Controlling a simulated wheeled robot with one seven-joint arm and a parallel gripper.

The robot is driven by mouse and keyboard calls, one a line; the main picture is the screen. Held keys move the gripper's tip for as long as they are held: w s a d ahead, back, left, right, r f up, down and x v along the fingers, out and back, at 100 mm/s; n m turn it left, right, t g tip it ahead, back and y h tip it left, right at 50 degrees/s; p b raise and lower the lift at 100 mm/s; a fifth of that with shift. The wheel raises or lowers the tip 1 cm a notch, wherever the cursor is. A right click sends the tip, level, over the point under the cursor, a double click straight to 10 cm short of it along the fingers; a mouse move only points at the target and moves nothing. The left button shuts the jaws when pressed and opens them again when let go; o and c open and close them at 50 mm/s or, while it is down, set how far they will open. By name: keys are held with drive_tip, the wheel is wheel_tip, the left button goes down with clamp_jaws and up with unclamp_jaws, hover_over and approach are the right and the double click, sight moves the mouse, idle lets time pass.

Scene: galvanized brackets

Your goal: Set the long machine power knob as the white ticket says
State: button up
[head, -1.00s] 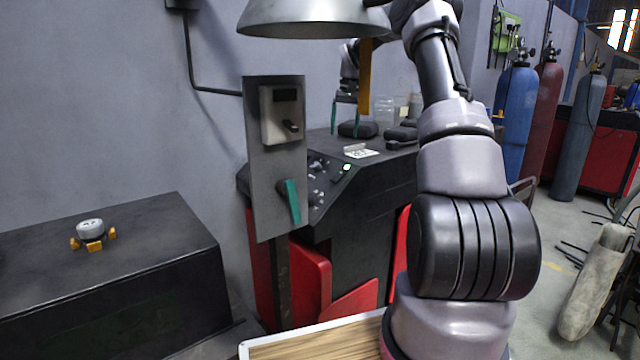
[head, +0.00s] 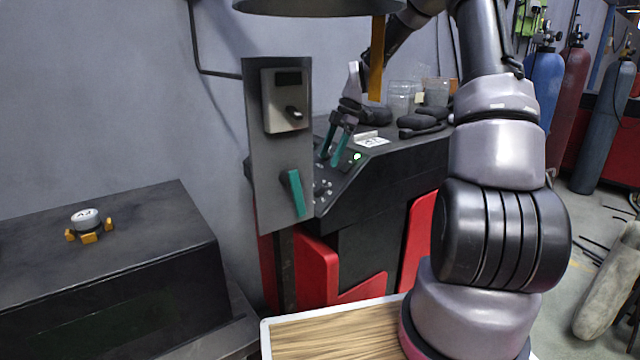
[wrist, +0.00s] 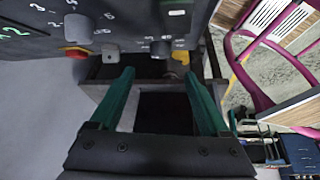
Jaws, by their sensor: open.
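My gripper (head: 336,152) is open and empty, its two teal fingers pointing down over the machine's sloped control panel (head: 333,192). In the wrist view the gripper (wrist: 160,88) spans a dark gap at the panel's edge. That panel (wrist: 35,45) carries a pale grey knob (wrist: 77,28) with white numbers around it, and a dark knob (wrist: 160,47) further right; both stand apart from the fingers. I cannot tell which is the long knob or read its setting. A white ticket (head: 371,142) with dark marks lies on the machine top, too small to read.
A grey upright plate (head: 265,155) with a lever box (head: 286,100) and a teal handle (head: 295,193) stands just left of the gripper. Dark rounded objects (head: 425,123) and clear jars (head: 402,97) sit behind. An orange strip (head: 377,60) hangs near the arm.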

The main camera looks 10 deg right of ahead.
sight(318, 184)
drive_tip(key=x, duration=1)
clamp_jaws()
drive_tip(key=shift+s, duration=0.1)
